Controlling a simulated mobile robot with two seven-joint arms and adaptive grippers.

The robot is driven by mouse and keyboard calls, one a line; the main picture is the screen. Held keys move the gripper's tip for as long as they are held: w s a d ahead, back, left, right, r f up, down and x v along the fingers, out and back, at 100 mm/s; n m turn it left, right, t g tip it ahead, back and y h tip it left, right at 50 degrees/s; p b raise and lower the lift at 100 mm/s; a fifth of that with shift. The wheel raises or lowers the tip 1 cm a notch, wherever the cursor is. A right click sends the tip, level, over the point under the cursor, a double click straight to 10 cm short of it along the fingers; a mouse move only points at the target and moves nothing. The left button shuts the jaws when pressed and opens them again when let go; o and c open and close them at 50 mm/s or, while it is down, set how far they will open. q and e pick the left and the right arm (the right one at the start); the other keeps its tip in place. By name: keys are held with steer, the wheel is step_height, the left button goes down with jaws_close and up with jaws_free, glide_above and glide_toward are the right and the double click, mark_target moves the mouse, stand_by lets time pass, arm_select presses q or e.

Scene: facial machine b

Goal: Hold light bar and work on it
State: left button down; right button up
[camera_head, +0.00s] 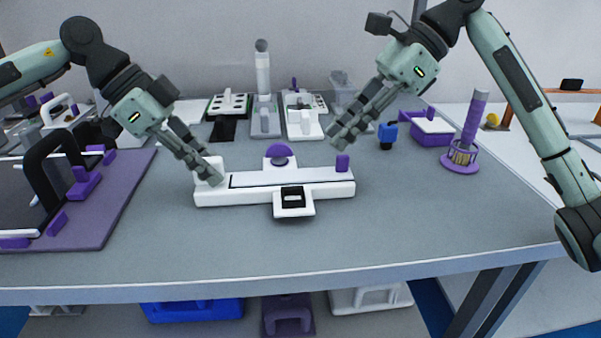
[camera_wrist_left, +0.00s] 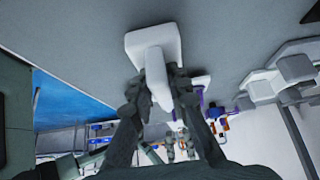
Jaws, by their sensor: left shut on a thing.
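A long white bar-shaped assembly (camera_head: 235,196), which I take to be the light bar with its holder, lies across the middle of the table. It has a dark-edged strip along its top, a purple half-disc (camera_head: 279,154) behind and a white tab with a black square in front. My left gripper (camera_head: 210,178) is at its left end, shut on a white upright part (camera_head: 214,163). In the left wrist view, the left gripper (camera_wrist_left: 160,85) has its fingers around this white part (camera_wrist_left: 153,46). My right gripper (camera_head: 338,138) hangs above and behind the right end, apart from it; its finger gap is unclear.
A purple mat (camera_head: 118,205) with a black-handled device lies at the left. White fixtures (camera_head: 303,118) stand at the back. A blue object (camera_head: 387,135), a purple tray (camera_head: 432,131) and a purple cylinder in a holder (camera_head: 468,140) are at the right. The front of the table is clear.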

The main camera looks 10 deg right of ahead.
arm_select(q)
steer(key=c, duration=1.4)
jaws_free()
steer(key=shift+f, duration=0.1)
steer(key=shift+o, duration=0.2)
